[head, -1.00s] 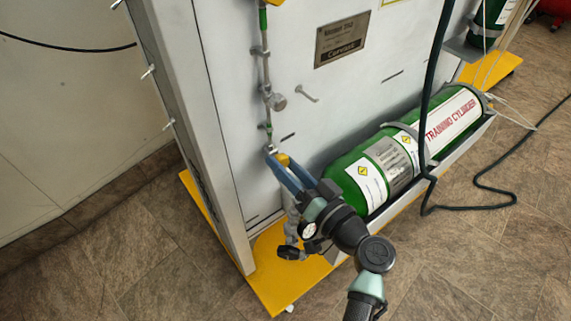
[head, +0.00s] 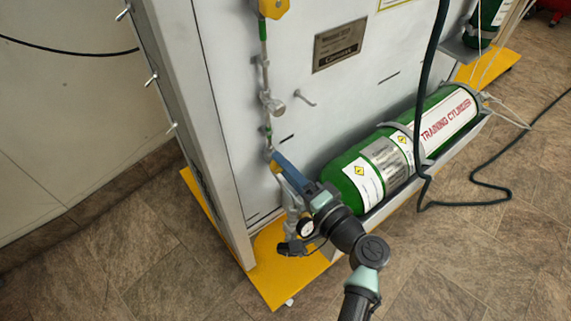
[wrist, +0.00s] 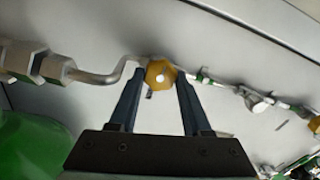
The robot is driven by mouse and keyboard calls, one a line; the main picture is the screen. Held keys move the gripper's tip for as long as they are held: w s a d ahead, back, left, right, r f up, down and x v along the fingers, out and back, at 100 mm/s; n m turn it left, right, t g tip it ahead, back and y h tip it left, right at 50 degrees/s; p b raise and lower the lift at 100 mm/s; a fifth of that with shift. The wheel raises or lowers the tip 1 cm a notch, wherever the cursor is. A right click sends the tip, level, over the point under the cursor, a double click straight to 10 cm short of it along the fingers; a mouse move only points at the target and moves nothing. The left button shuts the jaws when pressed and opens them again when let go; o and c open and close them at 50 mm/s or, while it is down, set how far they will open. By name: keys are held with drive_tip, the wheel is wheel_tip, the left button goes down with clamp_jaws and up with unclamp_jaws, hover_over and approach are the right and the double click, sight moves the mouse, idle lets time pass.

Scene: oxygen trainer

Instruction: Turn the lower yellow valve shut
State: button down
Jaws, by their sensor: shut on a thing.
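The lower yellow valve (wrist: 160,74) sits on the thin metal pipe, between the two blue fingertips of my gripper (wrist: 158,82) in the wrist view. My gripper is shut on it, one finger on each side. In the head view the lower yellow valve (head: 276,167) is small and partly hidden by the fingers of my gripper (head: 275,162), which reach it from the lower right. An upper yellow valve (head: 274,8) is on the same pipe at the top edge, well clear of my gripper.
A green training cylinder (head: 345,165) lies in a cradle right of my gripper. A dark hose (head: 428,90) hangs in front of it. A pressure gauge (head: 307,228) and fittings are below the valve. A small panel handle (head: 305,97) sticks out above right.

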drive_tip(key=shift+f, duration=0.1)
drive_tip(key=shift+m, duration=0.3)
drive_tip(key=shift+c, duration=1.8)
unclamp_jaws()
drive_tip(key=shift+s+d, duration=0.1)
drive_tip(key=shift+s, duration=0.05)
drive_tip(key=p+v, duration=0.1)
drive_tip(key=v, duration=1.1)
drive_tip(key=shift+s+d+p, duration=0.2)
drive_tip(key=shift+s+p, duration=0.1)
drive_tip(key=shift+p, duration=0.05)
